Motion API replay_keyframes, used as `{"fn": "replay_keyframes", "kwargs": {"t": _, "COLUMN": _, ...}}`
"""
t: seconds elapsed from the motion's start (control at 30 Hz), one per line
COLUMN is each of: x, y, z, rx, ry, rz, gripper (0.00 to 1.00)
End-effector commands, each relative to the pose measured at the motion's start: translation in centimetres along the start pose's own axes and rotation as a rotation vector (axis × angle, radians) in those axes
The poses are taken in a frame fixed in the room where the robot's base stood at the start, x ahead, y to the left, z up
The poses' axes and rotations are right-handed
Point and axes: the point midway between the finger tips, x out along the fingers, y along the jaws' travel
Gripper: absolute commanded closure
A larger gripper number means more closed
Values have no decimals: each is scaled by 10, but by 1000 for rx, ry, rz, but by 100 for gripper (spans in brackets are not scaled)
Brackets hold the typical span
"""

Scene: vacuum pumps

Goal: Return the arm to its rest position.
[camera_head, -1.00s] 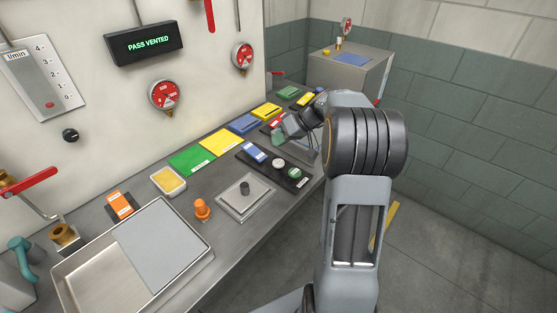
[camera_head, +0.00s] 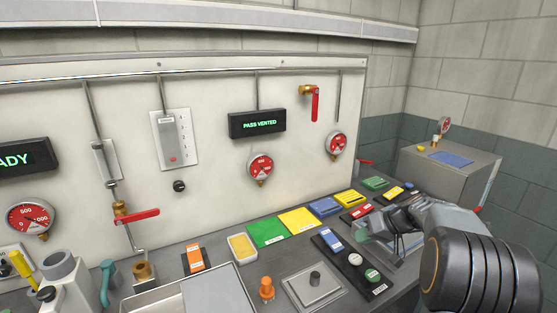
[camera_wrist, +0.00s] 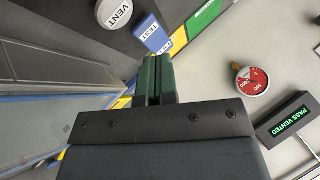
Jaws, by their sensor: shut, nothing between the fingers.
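My gripper (camera_head: 368,238) hangs at the end of my bent arm, over the right part of the bench in the head view. In the wrist view its two dark green fingers (camera_wrist: 155,78) are together with nothing between them. Beyond the fingers the wrist view shows a white round VENT button (camera_wrist: 114,12) and a blue TEST label (camera_wrist: 150,35). In the head view the gripper is near the black button panel (camera_head: 352,262), and its exact height above the bench is hard to tell.
The bench carries a green mat (camera_head: 267,233), a yellow mat (camera_head: 300,220), an orange knob (camera_head: 267,289) and a metal plate (camera_head: 300,293). The panel behind holds a PASS VENTED display (camera_head: 257,123), gauges and red-handled valves. A grey cabinet (camera_head: 455,180) stands at the back right.

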Motion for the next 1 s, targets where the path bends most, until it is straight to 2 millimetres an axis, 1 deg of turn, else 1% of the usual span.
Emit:
{"fn": "replay_keyframes", "kwargs": {"t": 0.03, "x": 6, "y": 7, "z": 12, "rx": 76, "ry": -34, "rz": 24, "gripper": 100}}
{"fn": "replay_keyframes", "kwargs": {"t": 0.1, "x": 11, "y": 14, "z": 35, "rx": 190, "ry": -86, "rz": 80, "gripper": 100}}
{"fn": "replay_keyframes", "kwargs": {"t": 0.17, "x": 12, "y": 10, "z": 55, "rx": 270, "ry": -131, "rz": 146, "gripper": 100}}
{"fn": "replay_keyframes", "kwargs": {"t": 0.2, "x": 12, "y": 3, "z": 69, "rx": 311, "ry": -159, "rz": 196, "gripper": 100}}
{"fn": "replay_keyframes", "kwargs": {"t": 0.3, "x": 11, "y": -19, "z": 102, "rx": 372, "ry": -210, "rz": 324, "gripper": 100}}
{"fn": "replay_keyframes", "kwargs": {"t": 0.37, "x": 9, "y": -33, "z": 121, "rx": 382, "ry": -223, "rz": 397, "gripper": 100}}
{"fn": "replay_keyframes", "kwargs": {"t": 0.5, "x": 3, "y": -67, "z": 162, "rx": 338, "ry": -220, "rz": 548, "gripper": 100}}
{"fn": "replay_keyframes", "kwargs": {"t": 0.6, "x": -1, "y": -88, "z": 185, "rx": 258, "ry": -198, "rz": 619, "gripper": 100}}
{"fn": "replay_keyframes", "kwargs": {"t": 0.7, "x": -4, "y": -104, "z": 201, "rx": 160, "ry": -180, "rz": 651, "gripper": 100}}
{"fn": "replay_keyframes", "kwargs": {"t": 0.8, "x": -6, "y": -119, "z": 210, "rx": 79, "ry": -162, "rz": 654, "gripper": 100}}
{"fn": "replay_keyframes", "kwargs": {"t": 0.87, "x": -7, "y": -127, "z": 211, "rx": 48, "ry": -147, "rz": 647, "gripper": 100}}
{"fn": "replay_keyframes", "kwargs": {"t": 1.0, "x": -10, "y": -141, "z": 208, "rx": -1, "ry": -114, "rz": 632, "gripper": 100}}
